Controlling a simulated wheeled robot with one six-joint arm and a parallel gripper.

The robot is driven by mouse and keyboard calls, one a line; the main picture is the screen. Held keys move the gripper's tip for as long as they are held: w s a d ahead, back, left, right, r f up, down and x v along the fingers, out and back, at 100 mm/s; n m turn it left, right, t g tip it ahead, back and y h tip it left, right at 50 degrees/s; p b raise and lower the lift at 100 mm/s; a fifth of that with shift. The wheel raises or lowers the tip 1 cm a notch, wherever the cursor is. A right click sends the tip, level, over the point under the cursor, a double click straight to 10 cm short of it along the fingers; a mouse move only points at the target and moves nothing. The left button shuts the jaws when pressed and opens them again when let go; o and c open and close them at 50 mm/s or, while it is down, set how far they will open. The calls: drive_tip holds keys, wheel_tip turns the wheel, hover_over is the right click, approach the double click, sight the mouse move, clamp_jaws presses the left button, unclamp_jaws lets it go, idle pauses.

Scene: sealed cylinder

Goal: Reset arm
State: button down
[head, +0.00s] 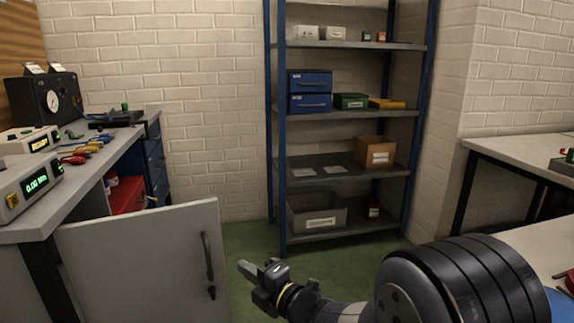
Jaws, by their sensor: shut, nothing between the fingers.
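My gripper (262,271) shows low in the middle of the head view, at the end of my arm that reaches in from the lower right. It points to the left, its fingers are together, and it holds nothing. It is in free space above the green floor, to the right of the open grey cabinet door and apart from it. A large dark ribbed part of my arm hides the lower right of the view.
The open cabinet door (140,264) stands left of my gripper. A workbench (100,155) with instruments and tools is at the left. A blue-framed shelf (350,115) with boxes stands at the back. Tables (510,152) are at the right. Green floor (245,238) is clear before the shelf.

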drive_tip(key=shift+w+a, duration=0.35)
drive_tip(key=shift+a, duration=0.35)
drive_tip(key=shift+w+a, duration=0.3)
drive_tip(key=shift+a, duration=0.4)
drive_tip(key=shift+w+a, duration=0.35)
drive_tip(key=shift+a, duration=0.35)
drive_tip(key=shift+w, duration=0.1)
